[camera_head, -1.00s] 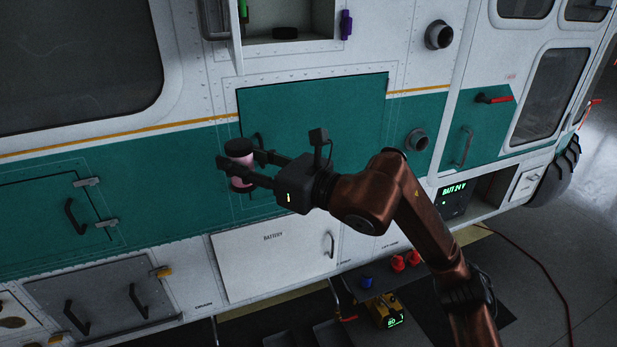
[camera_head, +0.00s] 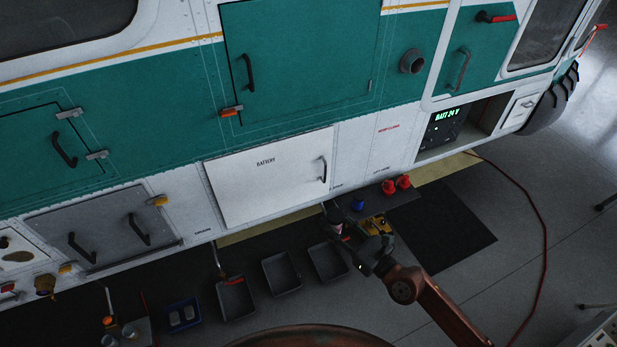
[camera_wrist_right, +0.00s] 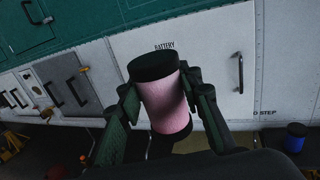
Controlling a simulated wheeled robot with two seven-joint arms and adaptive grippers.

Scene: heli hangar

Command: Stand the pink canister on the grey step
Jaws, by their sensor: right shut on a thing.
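My right gripper (camera_head: 346,236) is shut on the pink canister (camera_head: 337,229), low in front of the vehicle. In the right wrist view the canister (camera_wrist_right: 166,104) has a pink middle and black ends, and stands nearly upright, tilted slightly, between the two fingers (camera_wrist_right: 160,110). A flat grey surface that looks like the grey step (camera_head: 408,207) juts out under the vehicle's side, just right of the canister. The gripper hides part of its near side. I cannot tell the canister's height over it. My left gripper is not in view.
A blue can (camera_head: 358,203) and red canisters (camera_head: 396,185) are at the step. A yellow device (camera_head: 376,226) is close behind my gripper. Grey bins (camera_head: 282,273) stand on the floor to the left. A red hose (camera_head: 540,230) lies on the open floor at right.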

